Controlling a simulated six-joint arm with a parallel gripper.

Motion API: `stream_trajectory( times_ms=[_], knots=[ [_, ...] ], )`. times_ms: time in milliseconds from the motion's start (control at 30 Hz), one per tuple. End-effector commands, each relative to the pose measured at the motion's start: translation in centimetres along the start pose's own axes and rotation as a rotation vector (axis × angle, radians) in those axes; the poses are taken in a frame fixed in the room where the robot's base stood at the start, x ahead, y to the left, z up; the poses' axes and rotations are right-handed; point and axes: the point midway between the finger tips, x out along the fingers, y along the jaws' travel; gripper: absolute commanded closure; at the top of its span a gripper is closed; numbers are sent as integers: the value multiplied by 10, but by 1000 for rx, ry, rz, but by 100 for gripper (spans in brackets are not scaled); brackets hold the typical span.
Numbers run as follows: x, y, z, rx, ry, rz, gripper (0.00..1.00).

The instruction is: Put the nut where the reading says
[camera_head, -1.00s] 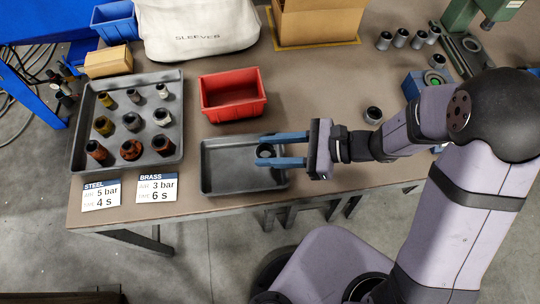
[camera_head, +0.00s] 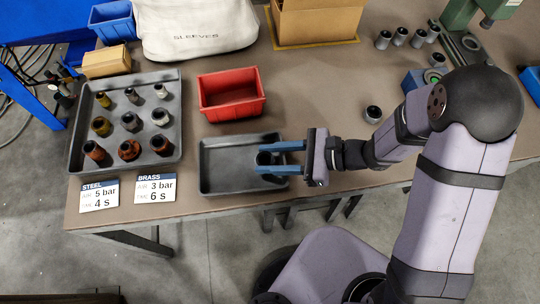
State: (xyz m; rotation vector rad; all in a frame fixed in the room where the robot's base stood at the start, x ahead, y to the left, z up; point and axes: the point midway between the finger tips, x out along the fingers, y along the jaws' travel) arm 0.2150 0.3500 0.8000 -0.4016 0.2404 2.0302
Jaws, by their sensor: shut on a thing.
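My gripper (camera_head: 263,158) has its two blue fingers around a small dark nut (camera_head: 265,158), shut on it. It is over the right part of a small dark grey tray (camera_head: 222,191); I cannot tell whether the nut touches the tray floor. The rest of that tray looks empty. A red bin (camera_head: 232,113) stands just behind the tray and looks empty. A blue block (camera_head: 411,82) with a grey ring on top is at the right, partly hidden by my arm. No reading is legible on it.
A large grey tray (camera_head: 76,160) at the left holds several rusty, brassy and grey nuts. STEEL (camera_head: 99,195) and BRASS (camera_head: 155,188) cards lie at the table's front edge. Several grey sleeves, a cardboard box (camera_head: 318,22) and a green press (camera_head: 460,15) stand farther back.

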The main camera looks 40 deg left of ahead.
Motion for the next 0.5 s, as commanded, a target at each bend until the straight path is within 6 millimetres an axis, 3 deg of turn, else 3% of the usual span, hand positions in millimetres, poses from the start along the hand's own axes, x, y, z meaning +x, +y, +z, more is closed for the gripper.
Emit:
stream_trajectory(
  times_ms=[367, 400, 467, 500],
  knots=[
    [4, 1, -10, 7, 5, 1, 97],
    [4, 1, -11, 9, 7, 1, 62],
    [4, 2, -11, 10, 7, 3, 48],
    [4, 2, -11, 11, 7, 2, 46]
  ],
)
